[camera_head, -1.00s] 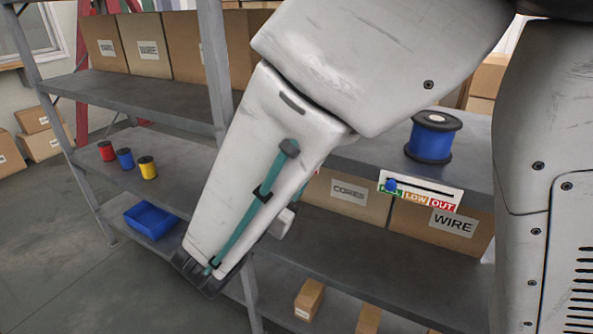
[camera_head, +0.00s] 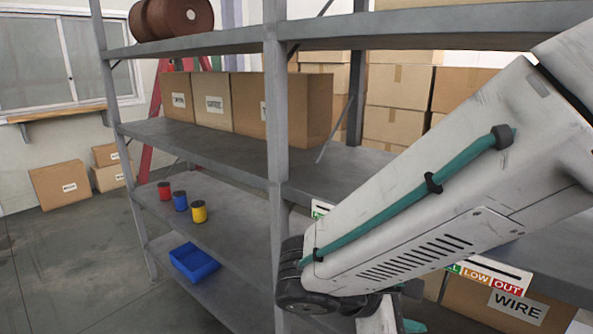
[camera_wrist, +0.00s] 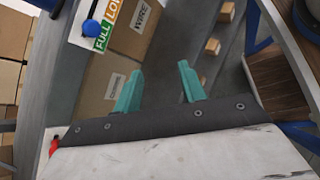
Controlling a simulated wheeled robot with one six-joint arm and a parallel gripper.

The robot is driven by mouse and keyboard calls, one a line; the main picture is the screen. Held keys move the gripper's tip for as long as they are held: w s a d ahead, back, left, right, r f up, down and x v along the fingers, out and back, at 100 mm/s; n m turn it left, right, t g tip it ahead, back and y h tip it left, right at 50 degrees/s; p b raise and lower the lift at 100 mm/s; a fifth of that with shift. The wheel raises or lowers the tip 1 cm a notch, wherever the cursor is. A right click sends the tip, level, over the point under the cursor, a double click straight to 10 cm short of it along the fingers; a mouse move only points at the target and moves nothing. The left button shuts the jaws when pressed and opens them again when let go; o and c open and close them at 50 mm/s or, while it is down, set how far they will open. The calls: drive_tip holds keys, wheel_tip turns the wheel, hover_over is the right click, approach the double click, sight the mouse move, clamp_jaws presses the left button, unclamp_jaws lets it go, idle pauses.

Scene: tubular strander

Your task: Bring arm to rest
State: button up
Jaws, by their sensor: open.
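My arm (camera_head: 430,205) reaches across the lower right of the head view, its forearm slanting down to the left in front of the shelf rack. In the wrist view my gripper (camera_wrist: 160,78) has its two teal fingers spread apart with nothing between them. It points towards the lower shelves, where small boxes lie beyond the fingers. In the head view the gripper is mostly hidden below the forearm at the bottom edge.
The grey shelf rack (camera_head: 278,130) stands close to my arm. Red, blue and yellow spools (camera_head: 199,211) and a blue bin (camera_head: 194,262) sit on its left shelves. A WIRE box (camera_head: 515,305) and a FULL/LOW/OUT sign (camera_wrist: 103,35) are near the arm. Open floor lies left.

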drive_tip(key=s+d+r+m+y, duration=0.3)
drive_tip(key=s+d+m+y, duration=0.1)
drive_tip(key=m, duration=0.3)
drive_tip(key=s+d+r+m+g+y, duration=0.1)
drive_tip(key=s+d+r+m+y, duration=0.2)
drive_tip(key=s+m+y, duration=0.3)
drive_tip(key=shift+s+d+r+m+g+y, duration=0.2)
drive_tip(key=shift+s+d+m+g+y, duration=0.15)
drive_tip(key=shift+d+m, duration=0.6)
